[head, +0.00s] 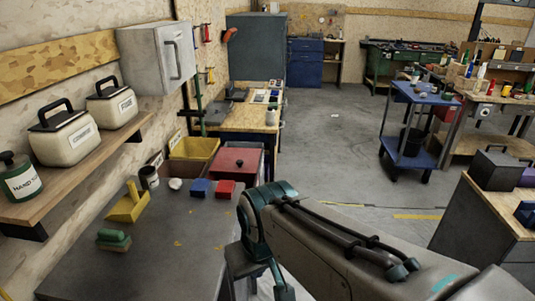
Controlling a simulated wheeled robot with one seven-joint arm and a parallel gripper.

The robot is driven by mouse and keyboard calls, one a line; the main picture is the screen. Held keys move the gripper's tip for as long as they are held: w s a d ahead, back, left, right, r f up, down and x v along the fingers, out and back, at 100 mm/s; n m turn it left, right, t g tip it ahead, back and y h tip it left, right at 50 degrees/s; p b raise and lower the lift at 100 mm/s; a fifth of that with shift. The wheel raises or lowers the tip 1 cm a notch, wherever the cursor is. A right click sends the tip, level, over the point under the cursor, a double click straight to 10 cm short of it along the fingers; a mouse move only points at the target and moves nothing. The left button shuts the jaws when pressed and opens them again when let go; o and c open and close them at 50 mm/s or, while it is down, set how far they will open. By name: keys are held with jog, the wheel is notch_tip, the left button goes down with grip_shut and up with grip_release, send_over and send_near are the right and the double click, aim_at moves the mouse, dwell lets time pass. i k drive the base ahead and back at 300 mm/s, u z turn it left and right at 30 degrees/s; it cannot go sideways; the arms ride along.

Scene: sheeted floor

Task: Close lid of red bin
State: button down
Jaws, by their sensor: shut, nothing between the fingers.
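A red bin (232,168) stands past the far end of the grey bench, beside a yellow bin. A broad red face with a small dark knob shows on it, and a dark edge runs along its back. I cannot tell from this view how far its lid stands open. My arm reaches in from the lower right, bends in front of the bench's right side and goes down out of the picture. My gripper is not in view. The arm's bend is nearer than the red bin and apart from it.
The grey bench (165,245) holds a small red box (225,188), a blue box (199,187), a yellow holder (127,205) and a green brush (114,239). The yellow bin (193,148) is left of the red bin. Open floor (325,140) lies to the right.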

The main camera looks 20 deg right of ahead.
aim_at(226, 159)
jog(key=z, duration=0.4)
jog(key=k, duration=0.5)
jog(key=z, duration=0.5)
jog(key=i, duration=0.65)
jog(key=z, duration=0.45)
jog(key=i, duration=1.55)
jog(key=u, duration=0.7)
jog(key=i, duration=0.85)
jog(key=u, duration=0.35)
